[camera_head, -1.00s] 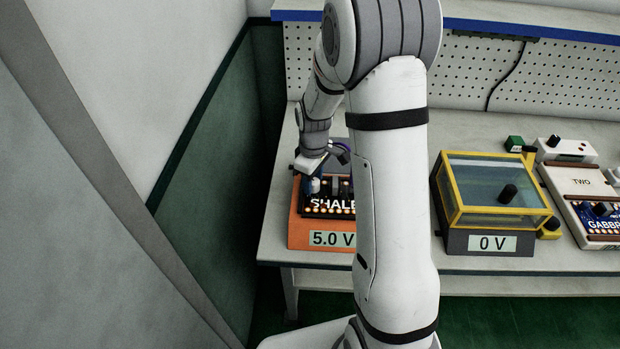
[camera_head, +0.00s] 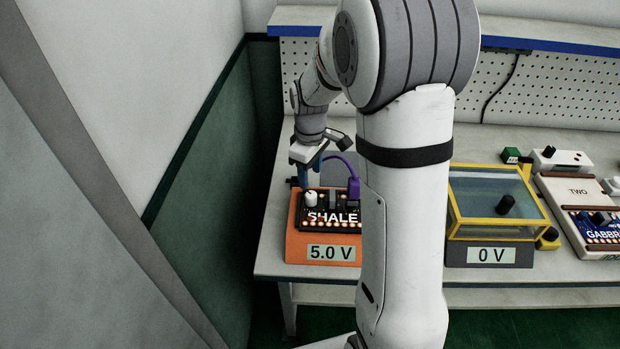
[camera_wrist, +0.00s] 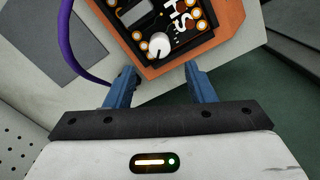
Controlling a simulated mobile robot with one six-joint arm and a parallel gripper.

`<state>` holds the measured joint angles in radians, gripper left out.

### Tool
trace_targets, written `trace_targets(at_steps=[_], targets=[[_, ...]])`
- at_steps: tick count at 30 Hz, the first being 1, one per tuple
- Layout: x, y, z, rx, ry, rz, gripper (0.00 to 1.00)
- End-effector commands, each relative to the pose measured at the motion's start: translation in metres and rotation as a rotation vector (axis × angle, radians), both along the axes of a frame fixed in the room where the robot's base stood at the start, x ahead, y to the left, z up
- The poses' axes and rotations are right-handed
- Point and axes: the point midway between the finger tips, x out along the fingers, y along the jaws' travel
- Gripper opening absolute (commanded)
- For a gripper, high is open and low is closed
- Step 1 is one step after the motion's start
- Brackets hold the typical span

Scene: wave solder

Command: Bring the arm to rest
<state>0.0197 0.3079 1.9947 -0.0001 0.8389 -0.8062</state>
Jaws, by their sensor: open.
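My gripper (camera_head: 314,172) is at the left end of the bench, just above and behind the orange unit. In the wrist view my gripper (camera_wrist: 160,85) shows two blue fingers standing apart with nothing between them. The orange unit (camera_head: 290,245) reads 5.0 V and carries a black board (camera_head: 330,225) marked SHALE with a white knob (camera_head: 310,199). In the wrist view the white knob (camera_wrist: 159,45) lies beyond the fingertips, apart from them. My arm hides the right part of the orange unit.
A purple cable (camera_head: 345,163) rises behind the board, close to my gripper; it also shows in the wrist view (camera_wrist: 68,45). A yellow-framed clear box (camera_head: 497,205) reading 0 V stands right of my arm. A wall (camera_head: 200,160) is close on the left.

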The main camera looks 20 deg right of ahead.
Motion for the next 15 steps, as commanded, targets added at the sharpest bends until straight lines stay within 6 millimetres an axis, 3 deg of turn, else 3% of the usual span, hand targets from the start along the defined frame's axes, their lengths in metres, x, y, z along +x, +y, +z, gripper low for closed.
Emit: trace_targets(at_steps=[15], targets=[[-0.0042,-0.0004,0.0060,0.000,-0.007,-0.016,0.49]])
